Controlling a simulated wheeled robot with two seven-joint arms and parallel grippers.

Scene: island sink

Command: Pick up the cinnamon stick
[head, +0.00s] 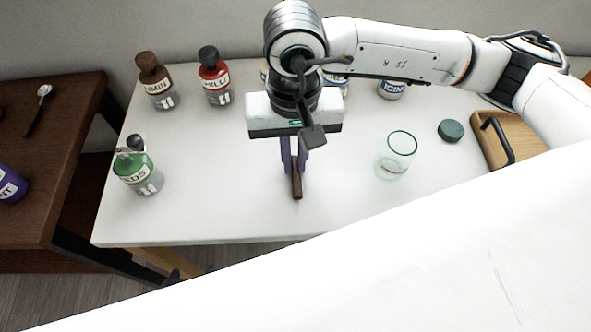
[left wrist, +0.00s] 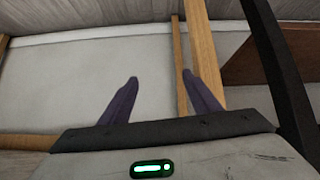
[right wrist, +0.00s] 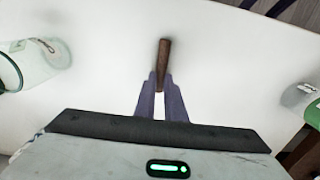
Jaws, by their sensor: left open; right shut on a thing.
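The cinnamon stick (head: 297,182), a short dark brown rod, is at the middle of the white table in the head view. My right gripper (head: 294,158) points down over it, its purple fingers shut on one end. In the right wrist view the stick (right wrist: 163,62) sticks out beyond the fingertips (right wrist: 159,86). I cannot tell whether it touches the tabletop. My left gripper (left wrist: 162,82) is open and empty in the left wrist view, with table legs and floor beyond it. I cannot make it out in the head view.
A glass jar (head: 394,160) stands right of the stick, with a green lid (head: 451,130) and a cutting board (head: 510,135) beyond. Spice bottles stand at left: brown (head: 156,82), red (head: 214,78), green (head: 138,170). A white surface (head: 400,260) blocks the lower right.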

